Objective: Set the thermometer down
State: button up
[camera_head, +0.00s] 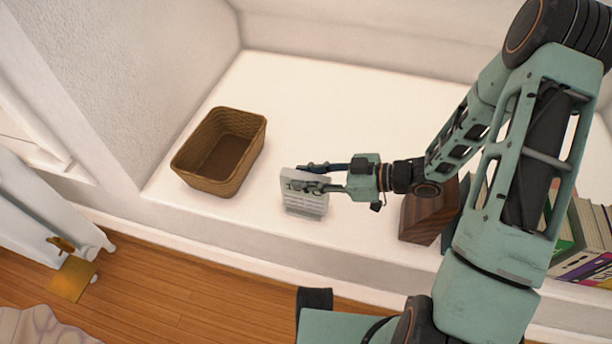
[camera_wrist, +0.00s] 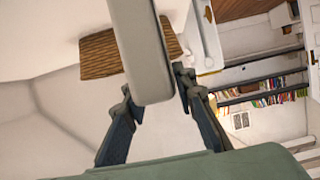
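The thermometer (camera_head: 304,194) is a small light-grey block with dark digits and lines on its face. It stands roughly upright at the middle of the white ledge in the head view. My gripper (camera_head: 310,180) reaches it from the right, with its fingers on either side of its upper part.
An empty wicker basket (camera_head: 221,152) stands on the white ledge (camera_head: 330,110) left of the thermometer. A dark wooden block (camera_head: 424,215) and a row of books (camera_head: 585,240) stand to the right. The ledge behind the thermometer is clear. The ledge's front edge drops to a wooden floor (camera_head: 165,285).

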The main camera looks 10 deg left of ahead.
jog(key=o, duration=0.3)
jog(key=shift+r, duration=0.2)
jog(key=p+v, duration=0.2)
jog(key=v, duration=0.5)
jog(key=shift+d+p, duration=0.25)
jog(key=shift+p, duration=0.05)
